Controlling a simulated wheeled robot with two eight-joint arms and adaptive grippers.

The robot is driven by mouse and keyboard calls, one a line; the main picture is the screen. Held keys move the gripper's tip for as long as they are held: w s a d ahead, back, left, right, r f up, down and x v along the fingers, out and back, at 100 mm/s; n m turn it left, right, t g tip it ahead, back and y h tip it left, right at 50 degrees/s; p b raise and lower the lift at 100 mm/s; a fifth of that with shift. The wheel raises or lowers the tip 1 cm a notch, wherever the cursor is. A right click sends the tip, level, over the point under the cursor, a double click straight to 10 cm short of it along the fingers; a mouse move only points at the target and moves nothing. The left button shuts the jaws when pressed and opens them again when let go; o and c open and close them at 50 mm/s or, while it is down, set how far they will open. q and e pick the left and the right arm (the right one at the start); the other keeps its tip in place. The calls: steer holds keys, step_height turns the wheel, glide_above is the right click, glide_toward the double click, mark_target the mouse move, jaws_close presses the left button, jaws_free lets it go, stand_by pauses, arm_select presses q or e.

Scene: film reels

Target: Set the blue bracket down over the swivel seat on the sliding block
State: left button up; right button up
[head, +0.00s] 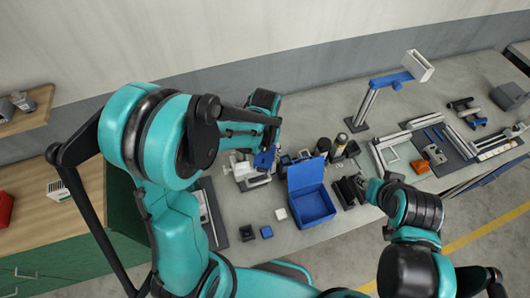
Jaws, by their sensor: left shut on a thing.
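My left gripper (270,143) is above the left part of the workbench, its jaws partly hidden by my own arm. It is shut on the small blue bracket (265,158), which shows just below the gripper. A pale grey and white mechanism (253,180) is right under and beside the bracket; it may hold the sliding block, but the swivel seat cannot be made out. I cannot tell whether the bracket touches it. My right gripper (368,190) is low over the bench, right of the blue bin; its jaws are too small and dark to read.
An open blue bin (311,203) stands in the middle of the bench (295,237). Dark cylinders (340,144) stand behind it. A lamp-like stand with a blue arm (391,80) rises at the back. A small blue block (266,232) and a white block (281,214) lie in front.

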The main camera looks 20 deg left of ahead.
arm_select(q)
steer(key=shift+s+f, duration=0.15)
steer(key=shift+f, duration=0.2)
jaws_close()
steer(key=shift+s+f+b, duration=0.1)
steer(key=shift+f+b, duration=0.05)
steer(key=shift+b, duration=0.25)
steer(key=shift+d, duration=0.1)
